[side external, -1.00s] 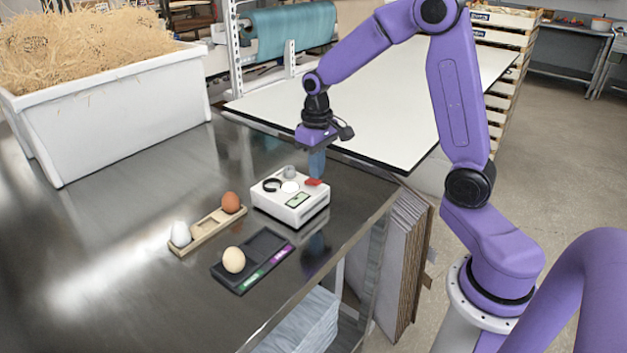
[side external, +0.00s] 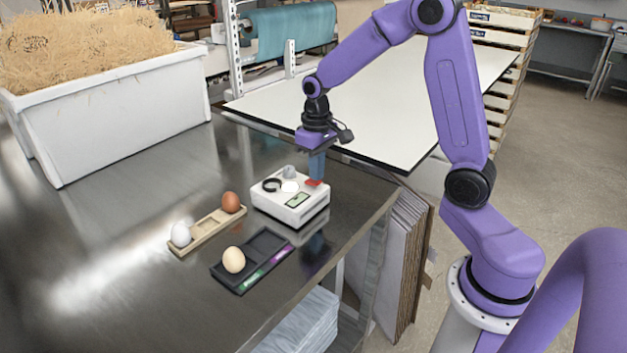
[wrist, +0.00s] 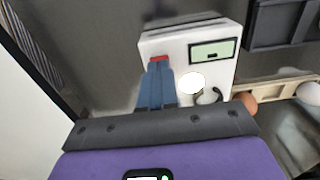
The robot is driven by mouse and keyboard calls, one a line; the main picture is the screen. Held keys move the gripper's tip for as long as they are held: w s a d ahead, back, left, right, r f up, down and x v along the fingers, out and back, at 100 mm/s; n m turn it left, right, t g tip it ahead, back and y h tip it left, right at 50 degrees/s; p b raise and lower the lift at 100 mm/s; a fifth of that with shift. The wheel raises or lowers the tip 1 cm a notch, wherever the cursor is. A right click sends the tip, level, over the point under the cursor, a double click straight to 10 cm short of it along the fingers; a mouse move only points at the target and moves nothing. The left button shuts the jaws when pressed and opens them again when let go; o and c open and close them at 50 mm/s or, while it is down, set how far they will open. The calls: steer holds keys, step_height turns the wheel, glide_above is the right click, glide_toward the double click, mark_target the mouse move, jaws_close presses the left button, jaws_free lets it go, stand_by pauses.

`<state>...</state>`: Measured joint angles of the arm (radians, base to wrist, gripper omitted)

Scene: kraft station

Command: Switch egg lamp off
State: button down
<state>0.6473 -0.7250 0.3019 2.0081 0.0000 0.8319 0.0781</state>
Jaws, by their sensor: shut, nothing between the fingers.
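The egg lamp (side external: 290,203) is a white box on the metal table, with a small display, a black ring, a bright white round spot and a red switch (side external: 314,183) on top. The lamp also shows in the wrist view (wrist: 180,43), with its red switch (wrist: 159,59) just beyond my fingertips. The white spot looks lit. My gripper (side external: 316,178) is shut and empty, pointing down, its blue-grey fingertips at the red switch. They look to be touching it or very close. The fingers cover part of the switch in both views.
A wooden holder (side external: 207,232) with a white egg and a brown egg lies left of the lamp. A black tray (side external: 240,289) with a cream egg lies in front. A white bin of straw (side external: 120,112) stands at back left. The table's right edge is close to the lamp.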

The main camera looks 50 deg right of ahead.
steer(key=shift+f, duration=0.65)
stand_by(0.3)
steer(key=shift+r, duration=3.5)
steer(key=s+a+n, duration=0.3)
steer(key=s+n, duration=0.1)
steer(key=s, duration=0.5)
steer(key=s+a+f+n, duration=0.1)
steer(key=s+a+n, duration=0.3)
steer(key=s, duration=0.5)
steer(key=s+a+n, duration=0.3)
steer(key=s+n, duration=0.1)
steer(key=s, duration=0.5)
steer(key=shift+a+f+n, duration=0.3)
steer(key=shift+a, duration=0.1)
